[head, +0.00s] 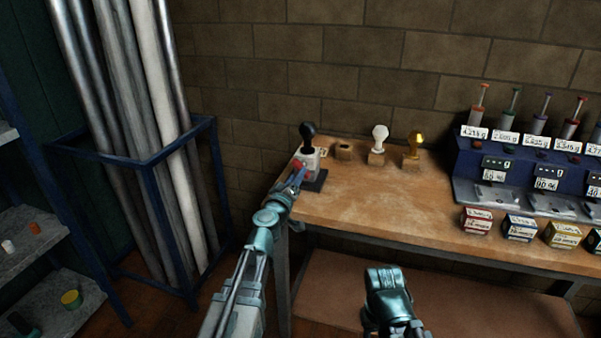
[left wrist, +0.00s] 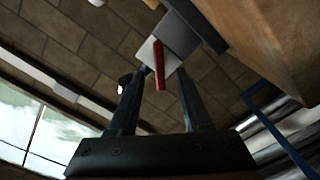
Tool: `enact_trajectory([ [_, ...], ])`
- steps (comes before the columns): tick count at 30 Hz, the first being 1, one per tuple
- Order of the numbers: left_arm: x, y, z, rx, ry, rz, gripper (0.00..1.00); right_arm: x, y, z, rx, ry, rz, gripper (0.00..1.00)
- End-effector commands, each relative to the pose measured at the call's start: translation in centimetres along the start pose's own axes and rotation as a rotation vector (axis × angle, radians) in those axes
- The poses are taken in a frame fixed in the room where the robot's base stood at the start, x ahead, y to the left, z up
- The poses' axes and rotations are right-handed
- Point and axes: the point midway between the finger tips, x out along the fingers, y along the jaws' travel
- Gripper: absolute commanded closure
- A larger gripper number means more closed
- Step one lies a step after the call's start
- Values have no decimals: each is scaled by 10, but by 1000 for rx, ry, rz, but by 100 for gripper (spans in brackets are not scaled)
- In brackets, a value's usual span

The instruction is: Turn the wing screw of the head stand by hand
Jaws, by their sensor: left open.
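The head stand (head: 312,160) is a pale block with a black knob on top and a dark base plate. It stands at the left end of the wooden bench. Its red wing screw (head: 298,164) faces my left arm. My left gripper (head: 297,179) is at the screw, its fingertips small and partly hidden. In the left wrist view, the red wing (left wrist: 159,64) lies edge-on between the spread fingers of the left gripper (left wrist: 160,78), with gaps on both sides. The pale block (left wrist: 146,54) is behind it. My right gripper (head: 386,283) hangs before the bench; its jaws cannot be made out.
On the bench (head: 370,205), a small wooden block (head: 344,150), a white bulb-shaped piece (head: 380,137) and a golden one (head: 415,142) stand behind. A blue rack (head: 465,165) and small boxes (head: 520,228) fill the right. A pipe rack (head: 150,160) stands left.

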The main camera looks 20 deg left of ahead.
Motion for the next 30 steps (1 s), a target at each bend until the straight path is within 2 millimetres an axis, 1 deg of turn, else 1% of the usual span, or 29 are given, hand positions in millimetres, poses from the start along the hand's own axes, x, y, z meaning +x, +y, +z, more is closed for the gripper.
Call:
enact_trajectory([
  [1,8,0,0,0,0,0,51,0,0,0,0,0,0,50],
  [15,53,0,0,0,-2,1,51,0,0,0,0,0,0,50],
  [16,53,0,1,0,-2,1,53,0,0,0,0,0,0,50],
  [17,51,0,1,0,-2,1,58,0,0,0,0,0,0,50],
  [21,50,0,1,0,-1,1,83,0,0,0,0,0,0,50],
  [24,50,0,1,0,-1,1,100,0,0,0,0,0,0,50],
  [30,50,0,1,0,-1,1,100,0,0,0,0,0,0,50],
])
